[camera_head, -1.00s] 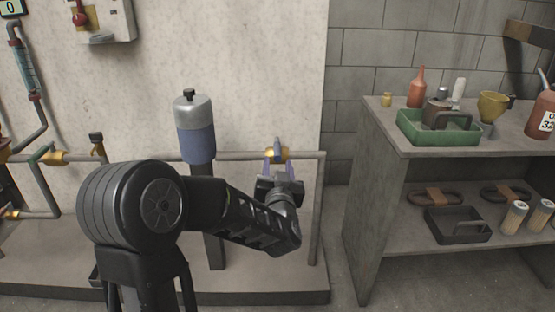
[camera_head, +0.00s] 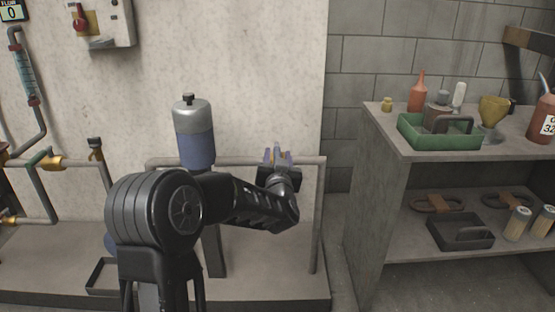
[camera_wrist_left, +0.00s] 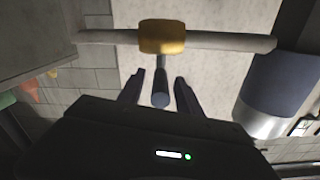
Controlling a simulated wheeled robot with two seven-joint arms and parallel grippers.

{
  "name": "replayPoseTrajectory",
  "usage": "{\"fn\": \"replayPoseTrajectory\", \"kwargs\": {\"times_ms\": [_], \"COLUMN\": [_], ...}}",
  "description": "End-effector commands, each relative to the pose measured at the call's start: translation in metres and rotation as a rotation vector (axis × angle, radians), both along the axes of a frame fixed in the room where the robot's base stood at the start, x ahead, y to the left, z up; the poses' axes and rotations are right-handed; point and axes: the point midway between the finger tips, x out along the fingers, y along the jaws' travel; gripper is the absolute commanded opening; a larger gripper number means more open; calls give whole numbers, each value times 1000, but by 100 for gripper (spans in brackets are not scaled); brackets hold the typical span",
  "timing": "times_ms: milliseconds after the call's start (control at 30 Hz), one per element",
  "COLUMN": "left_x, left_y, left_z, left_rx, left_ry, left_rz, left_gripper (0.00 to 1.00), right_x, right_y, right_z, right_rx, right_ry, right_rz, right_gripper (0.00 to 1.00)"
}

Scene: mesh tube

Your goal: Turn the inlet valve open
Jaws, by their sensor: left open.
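The valve is a brass-yellow body (camera_wrist_left: 162,36) on a horizontal grey pipe, in the upper middle of the left wrist view. Its dark grey lever (camera_wrist_left: 160,85) sticks out from the body toward my gripper. My left gripper (camera_wrist_left: 160,93) is open, with one finger on each side of the lever; gaps show between lever and fingers. In the head view my left gripper (camera_head: 277,157) is at the valve, right of the blue cylinder, and hides most of the valve. My right gripper is in neither view.
A blue and grey cylinder (camera_head: 194,140) stands close to the left of my left gripper. More pipes with brass fittings (camera_head: 48,163) are at the far left. A bench (camera_head: 385,150) with a green tray (camera_head: 410,132) and bottles stands at right.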

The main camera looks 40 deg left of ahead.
Motion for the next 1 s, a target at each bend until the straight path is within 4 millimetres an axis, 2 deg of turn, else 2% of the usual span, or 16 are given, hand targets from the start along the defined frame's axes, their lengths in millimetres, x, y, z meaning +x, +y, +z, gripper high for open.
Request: {"fn": "replayPoseTrajectory", "kwargs": {"times_ms": [200, 700, 1000], "left_x": [0, 0, 0], "left_y": [0, 0, 0], "left_z": [0, 1, 0], "left_rx": [0, 0, 0], "left_ry": [0, 0, 0], "left_rz": [0, 0, 0], "left_gripper": [41, 0, 0], "right_x": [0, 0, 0], "right_y": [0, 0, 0], "right_z": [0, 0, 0], "right_rx": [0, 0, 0], "right_ry": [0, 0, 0], "right_rz": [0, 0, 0], "right_gripper": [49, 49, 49]}}
